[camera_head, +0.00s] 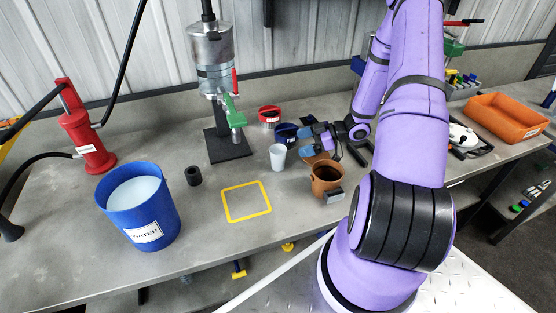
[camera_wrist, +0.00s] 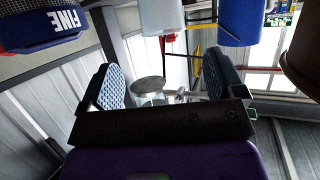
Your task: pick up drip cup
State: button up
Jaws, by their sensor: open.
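A small white cup (camera_head: 278,157), the likeliest drip cup, stands upright on the grey bench in the head view. In the wrist view the cup (camera_wrist: 161,16) shows at the top edge, partly cut off. My gripper (camera_head: 312,143) is just to the right of the cup and points left towards it. In the wrist view my gripper (camera_wrist: 165,82) has its two blue-padded fingers wide apart, with nothing held between them. The cup is apart from the fingers.
A brown pot (camera_head: 326,176) stands close to my gripper. A blue FINE container (camera_head: 286,132) and a red one (camera_head: 269,115) are behind. The disperser stand (camera_head: 227,146), a black cylinder (camera_head: 193,175) and a blue water bucket (camera_head: 138,207) are left. The yellow square (camera_head: 246,201) is empty.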

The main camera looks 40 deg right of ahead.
aim_at(271, 152)
jog(key=x, duration=0.4)
jog(key=shift+x, duration=2.7)
jog(key=shift+s+a+r, duration=0.1)
jog(key=shift+a+r, duration=0.1)
jog(key=c, duration=1)
